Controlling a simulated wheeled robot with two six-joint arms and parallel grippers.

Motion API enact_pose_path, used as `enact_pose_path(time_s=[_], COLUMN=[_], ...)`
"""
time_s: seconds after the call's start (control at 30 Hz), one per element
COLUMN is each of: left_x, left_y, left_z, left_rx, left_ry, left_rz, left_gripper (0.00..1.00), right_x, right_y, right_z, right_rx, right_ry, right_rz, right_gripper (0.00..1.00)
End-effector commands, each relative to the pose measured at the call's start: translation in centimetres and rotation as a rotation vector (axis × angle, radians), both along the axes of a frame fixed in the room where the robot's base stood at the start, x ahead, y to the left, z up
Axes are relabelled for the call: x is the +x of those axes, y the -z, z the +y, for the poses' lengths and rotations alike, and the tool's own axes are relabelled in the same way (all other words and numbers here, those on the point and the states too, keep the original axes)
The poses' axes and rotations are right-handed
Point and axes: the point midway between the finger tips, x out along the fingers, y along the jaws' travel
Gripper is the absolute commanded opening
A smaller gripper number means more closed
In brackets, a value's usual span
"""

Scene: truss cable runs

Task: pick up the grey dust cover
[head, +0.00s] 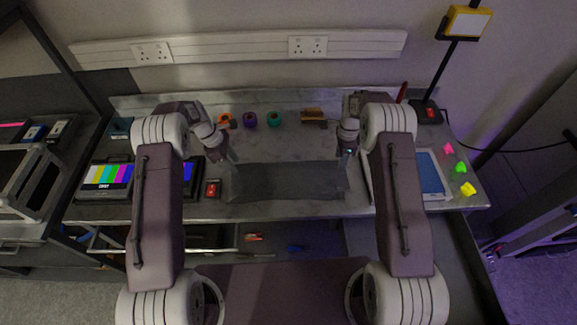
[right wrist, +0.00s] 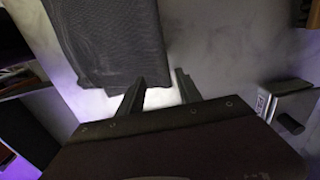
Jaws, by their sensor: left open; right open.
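The grey dust cover (head: 285,181) lies flat as a dark cloth on the metal bench, between my two grippers. My left gripper (head: 232,158) is open near the cover's left end. My right gripper (head: 344,172) is open near the cover's right end. In the right wrist view the woven cover (right wrist: 112,42) fills the upper left. There the open fingers of the right gripper (right wrist: 160,88) show, the left finger overlapping the cover's edge in the picture. I cannot tell whether it touches. Nothing is seen between the fingers.
Tape rolls (head: 274,118) and a brown block (head: 313,115) lie behind the cover. A colour-bar monitor (head: 107,177) and a red-buttoned box (head: 212,188) are at left. A blue-screened tablet (head: 430,174) and bright small pieces (head: 461,168) are at right.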

Motion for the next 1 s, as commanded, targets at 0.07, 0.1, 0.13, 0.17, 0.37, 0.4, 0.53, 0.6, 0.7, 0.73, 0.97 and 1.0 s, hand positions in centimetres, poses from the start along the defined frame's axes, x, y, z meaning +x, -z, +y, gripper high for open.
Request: enact_pose_path(time_s=[0.07, 0.1, 0.13, 0.17, 0.37, 0.4, 0.53, 0.6, 0.7, 0.73, 0.97, 1.0], left_x=[0.0, 0.0, 0.0, 0.0, 0.0, 0.0, 0.0, 0.0, 0.0, 0.0, 0.0, 0.0], left_y=[0.0, 0.0, 0.0, 0.1, 1.3, 1.5, 1.2, 1.3, 1.3, 1.3, 1.3, 1.3], left_z=[0.0, 0.0, 0.0, 0.0, 0.0, 0.0, 0.0, 0.0, 0.0, 0.0, 0.0, 0.0], left_rx=[0.0, 0.0, 0.0, 0.0, 0.0, 0.0, 0.0, 0.0, 0.0, 0.0, 0.0, 0.0], left_ry=[0.0, 0.0, 0.0, 0.0, 0.0, 0.0, 0.0, 0.0, 0.0, 0.0, 0.0, 0.0], left_rz=[0.0, -0.001, -0.001, -0.001, -0.001, -0.001, -0.001, 0.0, 0.0, 0.0, 0.0, 0.0], left_gripper=[0.42, 0.42, 0.42, 0.42, 0.42, 0.42, 0.28, 0.18, 0.04, 0.0, 0.0, 0.0], right_x=[0.0, 0.0, 0.0, 0.0, 0.0, 0.0, 0.0, 0.0, 0.0, 0.0, 0.0, 0.0], right_y=[0.0, 0.0, 0.0, 0.1, 1.3, 1.5, 1.3, 1.3, 1.3, 1.3, 1.3, 1.3], right_z=[0.0, 0.0, 0.0, 0.0, 0.0, 0.0, 0.0, 0.0, 0.0, 0.0, 0.0, 0.0], right_rx=[0.0, 0.0, 0.0, 0.0, 0.0, 0.0, 0.0, 0.0, 0.0, 0.0, 0.0, 0.0], right_ry=[0.0, 0.0, 0.0, 0.0, 0.0, 0.0, 0.0, 0.0, 0.0, 0.0, 0.0, 0.0], right_rz=[0.0, 0.0, 0.0, 0.0, 0.0, 0.0, 0.0, 0.0, 0.001, 0.001, 0.001, 0.002], right_gripper=[0.42, 0.42, 0.42, 0.42, 0.42, 0.42, 0.28, 0.18, 0.04, 0.0, 0.0, 0.0])
